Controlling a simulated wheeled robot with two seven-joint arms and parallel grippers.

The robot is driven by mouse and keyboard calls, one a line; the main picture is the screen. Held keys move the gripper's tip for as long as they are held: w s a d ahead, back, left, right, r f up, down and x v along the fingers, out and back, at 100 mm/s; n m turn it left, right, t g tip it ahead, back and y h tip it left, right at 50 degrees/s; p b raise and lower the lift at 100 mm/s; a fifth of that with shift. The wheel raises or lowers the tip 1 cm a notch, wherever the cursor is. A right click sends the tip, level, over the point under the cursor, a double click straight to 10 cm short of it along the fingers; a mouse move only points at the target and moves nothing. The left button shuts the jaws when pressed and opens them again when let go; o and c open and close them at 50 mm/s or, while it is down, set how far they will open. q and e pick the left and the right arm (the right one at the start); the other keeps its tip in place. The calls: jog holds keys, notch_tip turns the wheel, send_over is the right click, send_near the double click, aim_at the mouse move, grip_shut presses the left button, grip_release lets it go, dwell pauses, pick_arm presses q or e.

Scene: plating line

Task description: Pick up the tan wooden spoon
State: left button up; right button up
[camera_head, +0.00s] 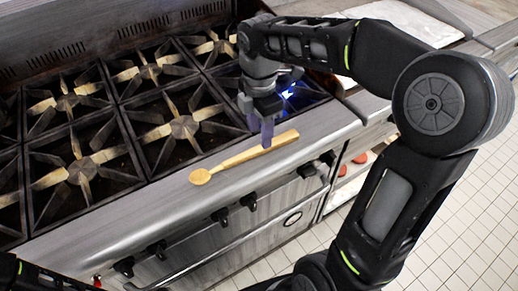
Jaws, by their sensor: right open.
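The tan wooden spoon (238,159) lies on the front metal ledge of the stove, its bowl to the left and its handle pointing up to the right. My right gripper (267,137) points down at the handle, near its right part. The fingers look bluish-purple and overlap the handle in this view. The gripper is open. I cannot tell whether the fingers touch the spoon or straddle it. Only a dark bit of my left arm shows at the bottom left corner; its gripper is out of view.
The stove's burner grates (79,167) fill the area behind the ledge. A blue glow (290,91) shows behind my right gripper. Black knobs (221,215) and an oven handle sit on the stove front. A white tray (405,25) is on the counter at upper right.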

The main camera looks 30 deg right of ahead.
aim_at(259, 148)
jog(key=shift+f+p, duration=0.4)
jog(key=shift+f, duration=2.2)
grip_shut()
